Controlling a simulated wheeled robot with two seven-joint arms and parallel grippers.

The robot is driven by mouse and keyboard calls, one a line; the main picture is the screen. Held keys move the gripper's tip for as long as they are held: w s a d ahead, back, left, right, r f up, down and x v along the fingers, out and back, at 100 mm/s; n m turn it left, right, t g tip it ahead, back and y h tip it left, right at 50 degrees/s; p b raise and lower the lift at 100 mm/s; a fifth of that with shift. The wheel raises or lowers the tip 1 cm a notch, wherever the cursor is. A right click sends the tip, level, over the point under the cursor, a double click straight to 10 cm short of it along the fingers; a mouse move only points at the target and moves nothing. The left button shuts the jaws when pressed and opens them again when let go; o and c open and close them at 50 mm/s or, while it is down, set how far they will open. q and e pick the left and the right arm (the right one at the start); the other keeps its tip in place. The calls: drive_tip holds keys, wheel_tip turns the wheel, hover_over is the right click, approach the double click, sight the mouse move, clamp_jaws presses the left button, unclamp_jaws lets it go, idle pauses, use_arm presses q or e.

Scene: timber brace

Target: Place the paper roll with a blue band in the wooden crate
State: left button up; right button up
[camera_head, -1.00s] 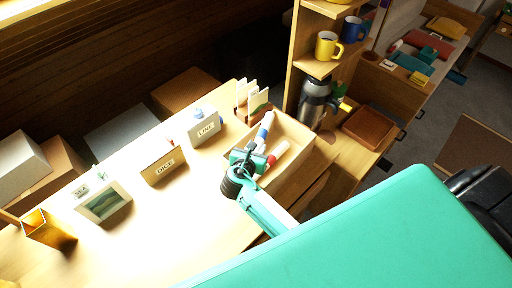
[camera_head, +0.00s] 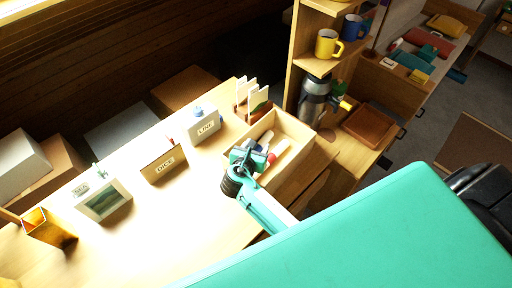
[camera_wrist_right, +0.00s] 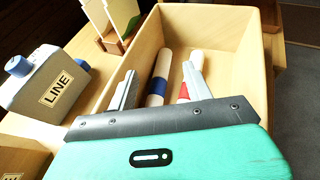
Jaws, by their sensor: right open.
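The paper roll with a blue band (camera_wrist_right: 160,78) lies inside the wooden crate (camera_wrist_right: 235,60), with part of its near end hidden behind my gripper. It also shows small in the head view (camera_head: 265,140), partly hidden by my right gripper (camera_head: 248,152). In the right wrist view my right gripper (camera_wrist_right: 158,88) is open, one finger on each side of the roll and apart from it. A second roll with a red band (camera_wrist_right: 190,78) lies beside it in the crate, partly behind the right finger. The crate also shows in the head view (camera_head: 300,145). My left gripper is not in view.
A flask (camera_head: 314,98) and shelf with mugs (camera_head: 328,45) stand at right.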

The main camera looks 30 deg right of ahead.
drive_tip(key=b+v, duration=0.1)
drive_tip(key=v, duration=1)
drive_tip(key=shift+b, duration=0.4)
drive_tip(key=shift+s+a+r, duration=0.35)
drive_tip(key=shift+s, duration=0.05)
